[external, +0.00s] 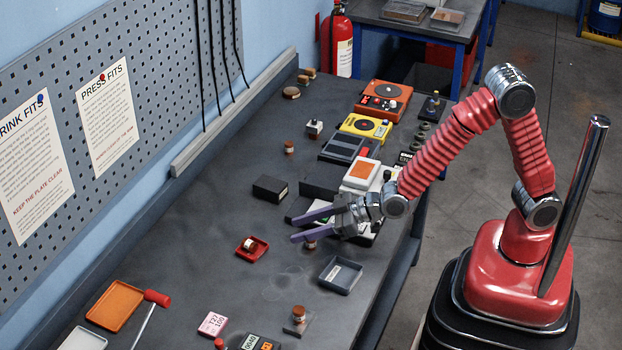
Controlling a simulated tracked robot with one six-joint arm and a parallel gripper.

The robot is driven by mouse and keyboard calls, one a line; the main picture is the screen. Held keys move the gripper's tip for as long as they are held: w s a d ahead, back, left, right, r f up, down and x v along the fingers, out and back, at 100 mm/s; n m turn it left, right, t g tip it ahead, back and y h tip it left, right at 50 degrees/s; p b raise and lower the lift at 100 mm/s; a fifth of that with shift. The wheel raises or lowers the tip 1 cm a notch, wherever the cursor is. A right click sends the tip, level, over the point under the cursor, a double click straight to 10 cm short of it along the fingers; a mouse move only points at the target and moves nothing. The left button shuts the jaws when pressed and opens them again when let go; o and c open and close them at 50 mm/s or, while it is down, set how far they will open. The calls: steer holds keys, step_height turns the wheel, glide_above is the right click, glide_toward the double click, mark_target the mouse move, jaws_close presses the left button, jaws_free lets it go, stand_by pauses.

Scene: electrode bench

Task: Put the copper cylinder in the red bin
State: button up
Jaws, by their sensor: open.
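A small red bin (264,255) sits on the dark bench left of my gripper, with a small copper-and-pale round piece (249,244) in it. My gripper (294,229) is open, its two purple fingers pointing left over the bench, with nothing seen between them. A small copper-brown cylinder (310,246) shows just below the near finger, partly hidden by it. Another copper-coloured cylinder (299,312) stands on a grey plate nearer the camera, and a similar one (289,147) stands farther back. I cannot tell which of these the task means.
A grey-blue tray (341,275) lies right of the red bin. A black block (270,188) is behind it. Instruments, including a yellow box (364,127), crowd the bench's right side. An orange tray (115,305) and a red-handled tool (157,298) lie front left. The bench's left-middle is clear.

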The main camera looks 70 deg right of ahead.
steer(key=s+d+r+m+g+h, duration=0.1)
steer(key=s+d+r, duration=0.35)
steer(key=d, duration=0.35)
steer(key=s+d+r+m+g+h, duration=0.1)
steer(key=s+d+r+g, duration=0.1)
steer(key=s+d+r, duration=0.45)
steer(key=s+d+m+g+h, duration=0.2)
steer(key=s+d+g+h, duration=0.1)
steer(key=s+d, duration=1.2)
steer(key=s, duration=0.4)
steer(key=shift+s+d+f+g, duration=0.2)
steer(key=shift+s+d+g, duration=0.15)
steer(key=shift+d+g, duration=0.05)
